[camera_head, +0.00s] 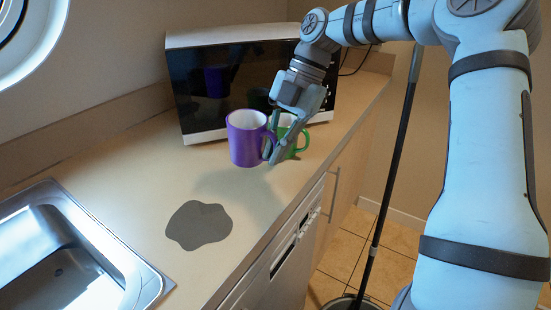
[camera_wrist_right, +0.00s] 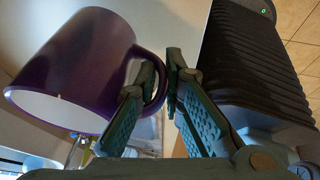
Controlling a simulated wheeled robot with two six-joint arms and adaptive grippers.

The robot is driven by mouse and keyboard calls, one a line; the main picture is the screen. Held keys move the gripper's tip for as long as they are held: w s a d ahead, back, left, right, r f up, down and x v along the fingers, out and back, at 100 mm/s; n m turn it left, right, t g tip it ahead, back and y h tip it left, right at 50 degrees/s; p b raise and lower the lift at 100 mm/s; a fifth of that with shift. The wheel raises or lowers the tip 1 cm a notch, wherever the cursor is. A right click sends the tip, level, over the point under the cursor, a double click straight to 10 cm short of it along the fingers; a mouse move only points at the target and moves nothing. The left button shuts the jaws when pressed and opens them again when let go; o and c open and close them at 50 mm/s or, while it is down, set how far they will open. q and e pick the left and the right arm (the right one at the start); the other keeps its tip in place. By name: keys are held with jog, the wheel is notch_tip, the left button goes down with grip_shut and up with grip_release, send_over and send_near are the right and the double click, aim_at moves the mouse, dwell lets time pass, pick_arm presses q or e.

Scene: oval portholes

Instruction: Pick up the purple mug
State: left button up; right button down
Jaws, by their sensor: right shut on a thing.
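The purple mug (camera_head: 246,139) is upright in front of the microwave in the head view, with a shadow on the counter below it, so it appears raised. My right gripper (camera_head: 271,153) is at its right side and shut on its handle. In the right wrist view the purple mug (camera_wrist_right: 75,62) fills the upper left. There one finger of my right gripper (camera_wrist_right: 161,88) passes through the handle loop and the other is outside it. My left gripper is not in view.
A green mug (camera_head: 301,138) is right behind my right gripper, partly hidden. The microwave (camera_head: 190,95) stands at the back. A grey flat patch (camera_head: 199,225) lies on the counter (camera_head: 130,185). A metal sink (camera_head: 140,285) is at the lower left.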

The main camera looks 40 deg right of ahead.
notch_tip(320, 180, up, 8)
jog(key=p, duration=0.2)
jog(key=shift+r+p, duration=0.25)
jog(key=shift+p, duration=0.1)
jog(key=shift+r+p, duration=2.15)
jog(key=shift+r, duration=0.6)
